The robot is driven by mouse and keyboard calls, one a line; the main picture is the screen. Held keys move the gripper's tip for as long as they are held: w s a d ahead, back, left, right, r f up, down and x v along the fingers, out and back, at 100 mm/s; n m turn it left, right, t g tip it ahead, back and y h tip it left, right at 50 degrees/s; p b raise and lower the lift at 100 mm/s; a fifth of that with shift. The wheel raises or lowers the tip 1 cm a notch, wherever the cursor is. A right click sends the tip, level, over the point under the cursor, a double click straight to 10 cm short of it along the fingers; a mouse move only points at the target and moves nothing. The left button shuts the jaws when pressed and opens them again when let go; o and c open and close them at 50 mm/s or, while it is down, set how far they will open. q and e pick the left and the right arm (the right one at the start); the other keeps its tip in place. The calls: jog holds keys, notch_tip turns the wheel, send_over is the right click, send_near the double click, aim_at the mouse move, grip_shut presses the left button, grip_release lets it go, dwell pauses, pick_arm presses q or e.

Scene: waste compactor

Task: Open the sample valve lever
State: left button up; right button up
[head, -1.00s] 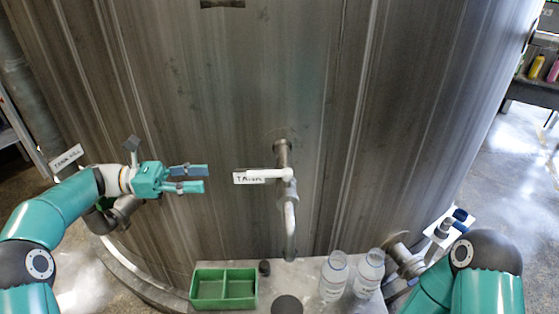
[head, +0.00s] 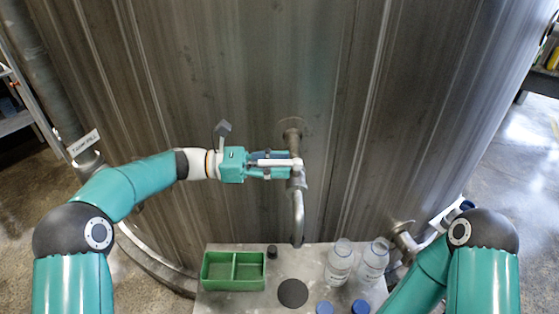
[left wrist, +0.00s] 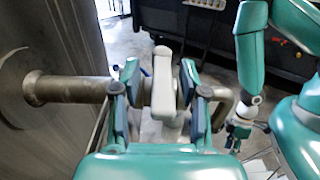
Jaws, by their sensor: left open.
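The sample valve lever (head: 286,162) is a pale handle pointing left from the valve on the tank wall. Its metal spout (head: 298,220) bends down over the table. My left gripper (head: 270,165) is open, its fingers reaching along the lever. In the left wrist view the lever (left wrist: 164,85) lies between the spread fingers (left wrist: 160,95), with gaps visible on both sides. The finger tips partly hide the lever in the head view. My right arm is at the right; its small, partly obscured gripper (left wrist: 240,130) appears in the left wrist view.
Below the spout stands a metal table with a green divided tray (head: 233,288), a dark disc (head: 292,293), two clear bottles (head: 340,262) and blue caps (head: 361,306). The curved tank wall (head: 230,80) is close behind. A pipe fitting (head: 403,238) sticks out at right.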

pick_arm(q)
jog(key=shift+d, duration=0.55)
grip_shut()
